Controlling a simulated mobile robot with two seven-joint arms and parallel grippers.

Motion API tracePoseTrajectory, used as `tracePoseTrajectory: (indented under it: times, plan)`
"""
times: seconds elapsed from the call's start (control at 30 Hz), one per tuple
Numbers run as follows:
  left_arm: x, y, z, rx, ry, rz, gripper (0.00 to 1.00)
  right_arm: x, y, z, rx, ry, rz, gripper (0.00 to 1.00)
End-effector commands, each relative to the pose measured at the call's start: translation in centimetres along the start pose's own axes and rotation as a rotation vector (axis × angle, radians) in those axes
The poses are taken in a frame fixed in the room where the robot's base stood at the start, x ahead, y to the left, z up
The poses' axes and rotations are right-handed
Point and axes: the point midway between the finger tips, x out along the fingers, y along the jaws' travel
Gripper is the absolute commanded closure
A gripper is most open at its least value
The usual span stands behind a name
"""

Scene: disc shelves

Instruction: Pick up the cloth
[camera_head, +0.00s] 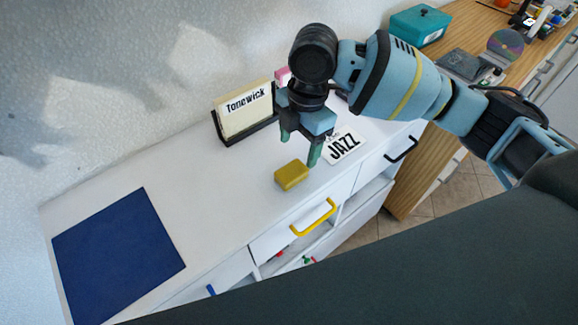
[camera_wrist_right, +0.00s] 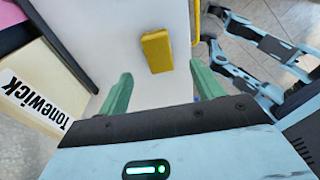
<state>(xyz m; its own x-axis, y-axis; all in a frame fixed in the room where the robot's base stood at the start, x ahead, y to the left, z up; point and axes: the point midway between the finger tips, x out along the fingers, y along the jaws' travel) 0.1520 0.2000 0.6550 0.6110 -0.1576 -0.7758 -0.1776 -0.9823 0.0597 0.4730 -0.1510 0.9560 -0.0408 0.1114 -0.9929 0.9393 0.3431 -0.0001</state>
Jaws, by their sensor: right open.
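A small yellow block-shaped piece (camera_head: 291,175), perhaps the folded cloth, lies on the white cabinet top (camera_head: 190,200) near its front edge. It also shows in the right wrist view (camera_wrist_right: 157,50), beyond and between the fingertips. A flat dark blue square (camera_head: 117,255) lies at the left end of the top; I cannot tell whether it is cloth or a mat. My right gripper (camera_head: 300,150) points down, open and empty, above the top and close behind the yellow piece. Light blue arm links, probably my left arm (camera_wrist_right: 262,45), show in the right wrist view; its fingers are unclear.
A black holder with a "Tonewick" sleeve (camera_head: 246,108) stands behind the right gripper. A "JAZZ" card (camera_head: 344,147) lies to its right. A yellow handle (camera_head: 314,218) sticks out in front. A wooden counter (camera_head: 478,28) is at the right. The middle of the top is clear.

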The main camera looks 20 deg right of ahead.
Motion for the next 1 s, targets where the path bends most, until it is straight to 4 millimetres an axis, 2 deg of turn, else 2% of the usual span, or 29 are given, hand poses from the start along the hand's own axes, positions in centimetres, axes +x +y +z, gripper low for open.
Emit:
tracePoseTrajectory:
  times: [0.03, 0.13, 0.27, 0.47, 0.8, 1.0]
  plan:
    - [-0.1, 0.1, 0.7, -0.001, -0.014, 0.001, 0.64, 0.4, 0.0, 0.0, 0.001, 0.001, -0.002, 0.34]
    - [-0.1, 0.1, 1.1, -0.002, -0.021, 0.002, 0.64, 1.4, 0.0, 0.0, 0.001, 0.002, -0.003, 0.34]
    - [0.1, 0.1, 0.8, -0.001, -0.015, 0.002, 0.64, 2.5, 0.0, -0.1, 0.001, 0.001, -0.001, 0.34]
    - [0.2, 0.0, 0.0, 0.0, 0.002, 0.001, 0.64, 3.1, 0.1, -0.1, 0.002, 0.001, 0.0, 0.34]
    - [0.3, 0.1, -0.1, -0.001, 0.005, 0.002, 0.64, 7.3, 0.3, -0.5, 0.002, 0.002, 0.001, 0.34]
    - [0.3, 0.1, -0.1, -0.001, 0.003, 0.002, 0.64, 7.7, 0.3, -0.5, 0.001, 0.0, 0.003, 0.34]
